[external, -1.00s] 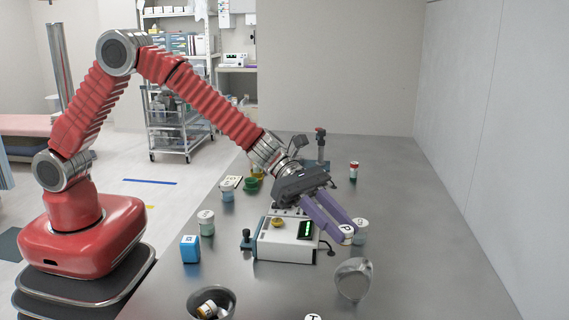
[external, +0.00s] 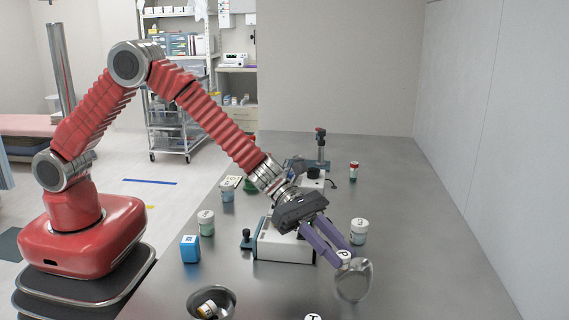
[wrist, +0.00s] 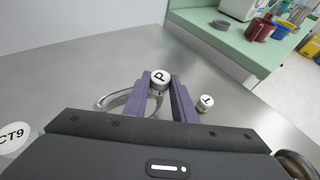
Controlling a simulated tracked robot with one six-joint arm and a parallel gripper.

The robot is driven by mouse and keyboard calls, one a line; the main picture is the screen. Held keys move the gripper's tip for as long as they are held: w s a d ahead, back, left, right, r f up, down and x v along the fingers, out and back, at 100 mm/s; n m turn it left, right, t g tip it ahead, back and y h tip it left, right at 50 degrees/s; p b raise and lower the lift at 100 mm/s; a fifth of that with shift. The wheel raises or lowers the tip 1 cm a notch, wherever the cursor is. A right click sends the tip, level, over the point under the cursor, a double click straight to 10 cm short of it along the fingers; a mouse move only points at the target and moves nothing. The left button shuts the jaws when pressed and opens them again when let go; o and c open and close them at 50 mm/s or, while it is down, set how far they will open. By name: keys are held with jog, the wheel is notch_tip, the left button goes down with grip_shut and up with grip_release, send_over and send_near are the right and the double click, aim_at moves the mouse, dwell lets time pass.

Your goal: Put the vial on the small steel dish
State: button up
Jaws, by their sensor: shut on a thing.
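My gripper (external: 338,262) is shut on a small vial with a white cap marked P (external: 344,254). In the wrist view my gripper (wrist: 162,92) holds the vial (wrist: 160,77) between the purple fingertips. A shiny round steel dish (external: 354,292) lies on the table right below the vial in the external view, and the vial overlaps its upper edge. In the wrist view the dish's rim (wrist: 103,103) shows to the left, and the left finger hides part of it. I cannot tell the exact height of the vial above it.
A steel bowl (external: 231,297) with a vial in it stands at the front left. A T-capped vial (wrist: 206,101) stands right of my fingers. A white device (external: 275,245), a blue box (external: 190,249) and a white-capped jar (external: 359,232) stand nearby. The table's right side is clear.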

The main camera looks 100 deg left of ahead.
jog(key=shift+f, duration=1.85)
jog(key=shift+f, duration=0.6)
jog(key=o, duration=1)
jog(key=shift+r, duration=0.5)
jog(key=shift+s+a+r, duration=0.15)
jog(key=shift+a+r, duration=0.05)
jog(key=shift+r, duration=0.05)
jog(key=v, duration=1.1)
jog(key=shift+s+a, duration=0.15)
jog(key=shift+s, duration=0.05)
jog(key=shift+r, duration=0.1)
